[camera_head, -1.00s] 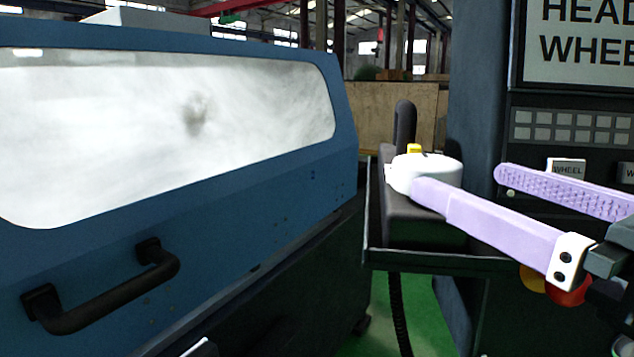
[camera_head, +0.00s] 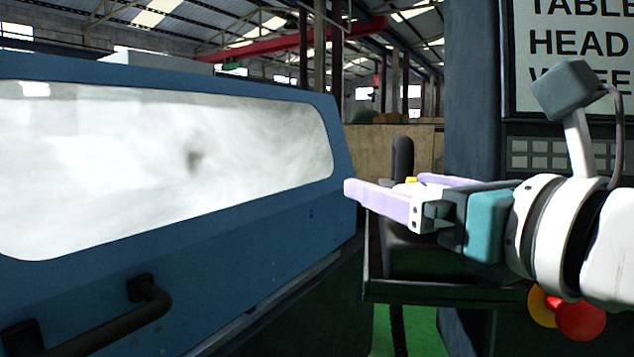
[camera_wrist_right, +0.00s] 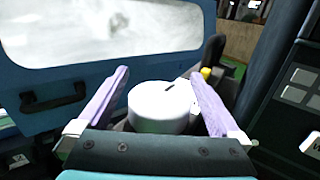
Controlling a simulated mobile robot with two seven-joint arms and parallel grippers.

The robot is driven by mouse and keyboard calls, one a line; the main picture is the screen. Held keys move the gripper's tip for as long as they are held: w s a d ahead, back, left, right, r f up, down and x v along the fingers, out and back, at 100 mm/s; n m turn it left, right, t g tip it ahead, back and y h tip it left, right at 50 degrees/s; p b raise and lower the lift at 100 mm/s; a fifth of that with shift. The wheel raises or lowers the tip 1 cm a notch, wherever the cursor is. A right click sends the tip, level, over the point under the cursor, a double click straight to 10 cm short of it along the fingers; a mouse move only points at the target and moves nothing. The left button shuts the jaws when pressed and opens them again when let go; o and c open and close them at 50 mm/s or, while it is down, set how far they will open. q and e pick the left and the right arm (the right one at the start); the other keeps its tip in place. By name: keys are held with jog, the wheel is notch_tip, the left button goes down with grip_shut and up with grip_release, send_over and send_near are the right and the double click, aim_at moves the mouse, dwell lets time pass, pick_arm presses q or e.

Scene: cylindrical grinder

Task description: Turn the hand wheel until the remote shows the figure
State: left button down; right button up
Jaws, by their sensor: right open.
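The white round hand wheel (camera_wrist_right: 158,108) shows in the right wrist view, with a dark mark on its top. In the head view it is almost wholly hidden behind my right gripper (camera_head: 384,185). That gripper is open, and its two lilac fingers stand to either side of the wheel in the wrist view (camera_wrist_right: 158,72). I cannot tell whether they touch it. The dark remote (camera_head: 395,238) under the wheel is partly covered by the gripper, and no figure on it can be read. A yellow button (camera_wrist_right: 206,73) is behind the wheel. My left gripper is not in view.
A blue machine cover (camera_head: 250,235) with a window and black handle (camera_head: 140,310) fills the left. A dark cabinet with a lettered sign (camera_head: 575,50) stands right. A red knob (camera_head: 580,318) is below my right arm. A black upright grip (camera_head: 403,156) rises behind the remote.

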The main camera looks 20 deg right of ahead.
jog(key=c, duration=1.3)
